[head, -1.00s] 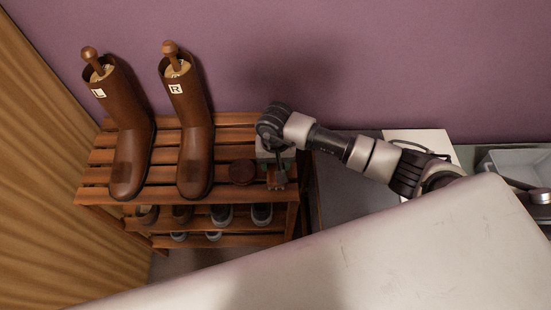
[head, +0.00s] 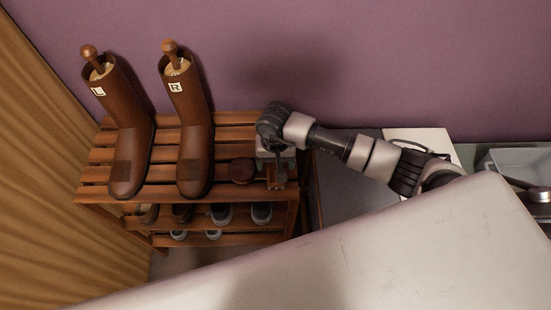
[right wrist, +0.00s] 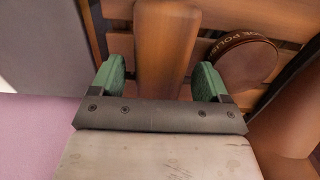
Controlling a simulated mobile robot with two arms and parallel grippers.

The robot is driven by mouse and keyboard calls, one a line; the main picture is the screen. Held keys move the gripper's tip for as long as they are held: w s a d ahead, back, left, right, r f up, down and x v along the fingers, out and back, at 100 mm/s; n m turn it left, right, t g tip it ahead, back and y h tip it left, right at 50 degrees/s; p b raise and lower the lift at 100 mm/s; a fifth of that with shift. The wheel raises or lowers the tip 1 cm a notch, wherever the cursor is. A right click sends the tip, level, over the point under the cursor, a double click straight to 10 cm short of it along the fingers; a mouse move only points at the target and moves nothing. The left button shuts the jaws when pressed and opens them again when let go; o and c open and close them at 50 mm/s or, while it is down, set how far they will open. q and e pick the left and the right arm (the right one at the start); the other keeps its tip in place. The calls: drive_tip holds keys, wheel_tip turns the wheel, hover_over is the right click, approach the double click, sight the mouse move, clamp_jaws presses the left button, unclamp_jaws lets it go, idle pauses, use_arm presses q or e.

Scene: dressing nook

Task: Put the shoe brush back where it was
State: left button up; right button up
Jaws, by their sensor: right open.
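The shoe brush (right wrist: 165,50), a brown wooden block, lies on the slats of the rack's top shelf, at its right end. In the head view the brush (head: 277,183) shows just below my right gripper (head: 276,168). In the right wrist view my right gripper (right wrist: 160,80) is open, with one green finger on each side of the brush and gaps between. The brush's near end is hidden behind the gripper's palm. My left gripper is in neither view.
A round brown polish tin (right wrist: 247,60) lies beside the brush; it also shows in the head view (head: 242,171). Two tall brown boots, L (head: 127,130) and R (head: 190,130), stand left on the rack (head: 165,190).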

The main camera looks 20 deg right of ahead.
drive_tip(key=shift+w+r, duration=0.1)
drive_tip(key=shift+r, duration=0.5)
wheel_tip(320, 180, up, 11)
drive_tip(key=b, duration=0.2)
drive_tip(key=shift+w, duration=0.2)
